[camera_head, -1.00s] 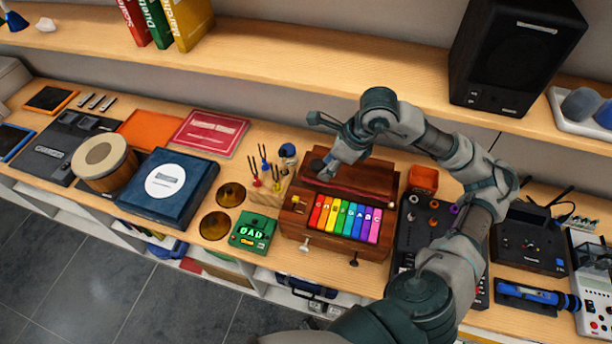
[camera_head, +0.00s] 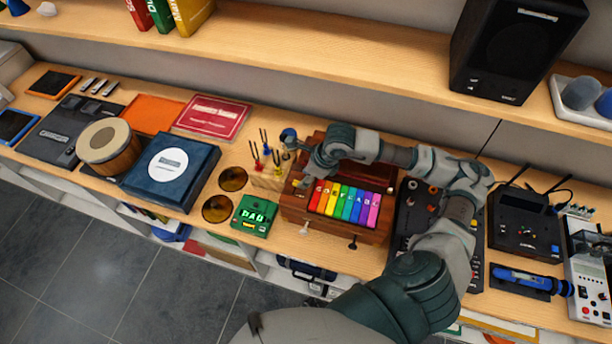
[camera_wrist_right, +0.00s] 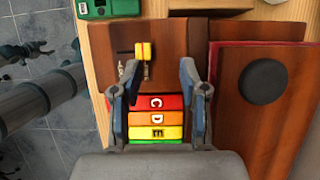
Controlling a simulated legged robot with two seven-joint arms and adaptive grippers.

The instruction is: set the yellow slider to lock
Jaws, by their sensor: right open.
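The yellow slider (camera_wrist_right: 146,50) shows in the right wrist view as a small yellow block in the brown wooden face of the instrument. Small marks lie beside its slot, too blurred to read. The wooden box (camera_head: 344,222) with rainbow letter keys (camera_head: 345,202) stands on the bench in the head view. My right gripper (camera_head: 305,180) is over the box's left end. In the right wrist view my right gripper (camera_wrist_right: 153,80) is open and empty, its fingers above the red and orange keys, with the slider just beyond the fingertips. My left gripper is in neither view.
A green device (camera_head: 253,215) reading "DAD" and tuning forks (camera_head: 266,158) stand left of the box. A black mixer-like panel (camera_head: 409,230) is to its right. A round black pad (camera_wrist_right: 264,82) lies on the box's red-brown lid.

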